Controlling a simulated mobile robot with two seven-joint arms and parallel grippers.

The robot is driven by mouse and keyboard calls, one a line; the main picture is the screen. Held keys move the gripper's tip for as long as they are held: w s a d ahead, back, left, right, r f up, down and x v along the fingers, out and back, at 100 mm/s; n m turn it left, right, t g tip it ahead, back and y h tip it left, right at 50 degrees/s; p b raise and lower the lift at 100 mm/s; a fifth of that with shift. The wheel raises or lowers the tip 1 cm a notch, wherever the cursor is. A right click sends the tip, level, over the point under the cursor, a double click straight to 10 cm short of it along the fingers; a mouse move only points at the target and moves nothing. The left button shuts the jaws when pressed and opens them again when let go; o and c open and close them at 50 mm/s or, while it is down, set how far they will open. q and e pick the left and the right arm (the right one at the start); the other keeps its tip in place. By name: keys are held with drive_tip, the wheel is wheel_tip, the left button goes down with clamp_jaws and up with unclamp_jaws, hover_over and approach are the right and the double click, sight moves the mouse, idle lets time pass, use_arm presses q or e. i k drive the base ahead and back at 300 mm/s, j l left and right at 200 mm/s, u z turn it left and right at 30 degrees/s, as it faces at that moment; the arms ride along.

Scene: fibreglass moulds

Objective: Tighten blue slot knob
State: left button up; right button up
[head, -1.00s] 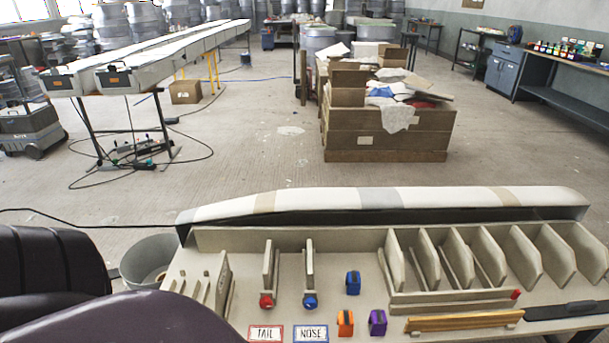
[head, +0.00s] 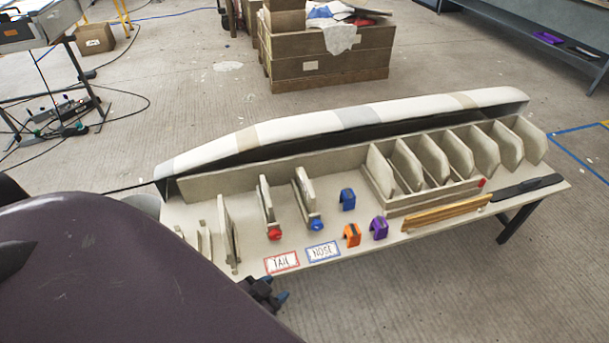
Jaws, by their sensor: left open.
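The blue slot knob (head: 316,223) sits at the front end of an upright slot holder (head: 304,189) on the workbench (head: 222,277), behind the NOSE card (head: 323,250). A red knob (head: 274,233) is on the similar holder to its left, behind the TAIL card (head: 281,262). My left gripper (head: 274,288) is small and dark with bluish tips, at the bench's front edge below the TAIL card. It is open, empty and well apart from the blue knob. My own dark arm hides the lower left. My right gripper is not in view.
A blue clip (head: 348,199), an orange clip (head: 352,235) and a purple clip (head: 379,228) stand right of the blue knob. A rack with several upright panels (head: 485,150) fills the bench's right. A long pale mould (head: 340,118) runs along the back.

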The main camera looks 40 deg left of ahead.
sight(317, 225)
drive_tip(key=k+j, duration=0.2)
drive_tip(key=j, duration=0.2)
drive_tip(key=k+j, duration=0.25)
drive_tip(key=j, duration=0.15)
drive_tip(key=k+j, duration=0.2)
drive_tip(key=j, duration=0.2)
drive_tip(key=k+j, duration=0.25)
drive_tip(key=j, duration=0.4)
drive_tip(key=i+j, duration=0.1)
drive_tip(key=j, duration=0.15)
